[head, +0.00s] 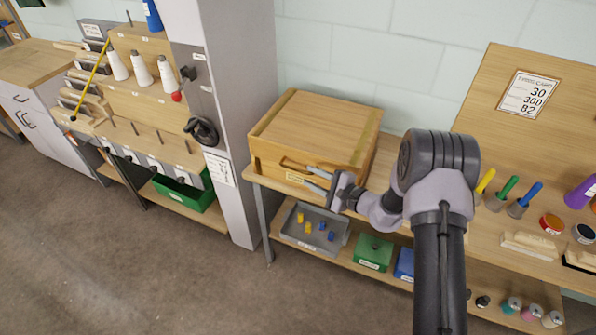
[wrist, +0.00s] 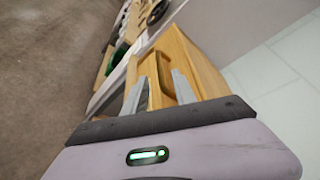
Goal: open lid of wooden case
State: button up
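The wooden case (head: 316,125) stands on the bench in the head view, its lid down. In the wrist view the case (wrist: 190,65) lies ahead, with the handle (wrist: 164,75) between the fingers in the picture. My gripper (head: 314,179) is at the front of the case, its two fingers apart. In the wrist view my gripper (wrist: 159,90) also shows open. I cannot tell whether the fingers touch the handle or the case.
A grey cabinet (head: 232,120) stands close to the left of the case. Under the bench are a grey tray (head: 336,220) and a green box (head: 372,252). To the right stand a tilted board (head: 540,130) and several coloured-handled tools (head: 508,188). Floor in front is clear.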

aim_at(301, 172)
jog(key=b+x, duration=0.1)
jog(key=x, duration=0.6)
jog(key=shift+r, duration=0.1)
grip_shut()
dwell(1.1)
